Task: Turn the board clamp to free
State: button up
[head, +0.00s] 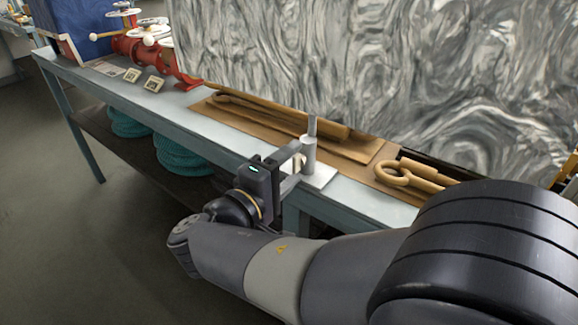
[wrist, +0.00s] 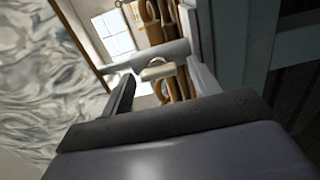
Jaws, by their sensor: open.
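The board clamp (head: 309,155) looks like a pale upright post with a thinner grey rod on top. It stands on a white base plate at the front edge of the bench. My gripper (head: 296,162) is open beside the post, with its fingers reaching toward it from the left. In the wrist view my gripper (wrist: 161,70) has its two fingers apart. A grey cylinder (wrist: 150,55) crosses just beyond the fingertips, and a cream piece (wrist: 157,72) shows between them. I cannot tell whether a finger touches the clamp. My gripper hides part of the clamp's near side.
A large grey marbled board (head: 370,60) rises behind the clamp. Wooden tools (head: 405,176) lie on the blue-grey bench (head: 130,95). Red valves (head: 140,45) stand at the far left. Teal coils (head: 180,155) sit on the lower shelf. The floor at left is clear.

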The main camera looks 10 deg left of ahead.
jog(key=shift+s, duration=0.1)
jog(key=v, duration=1)
jog(key=shift+s, duration=0.3)
jog(key=shift+a, duration=0.1)
jog(key=x, duration=1.1)
jog(key=shift+a, duration=0.1)
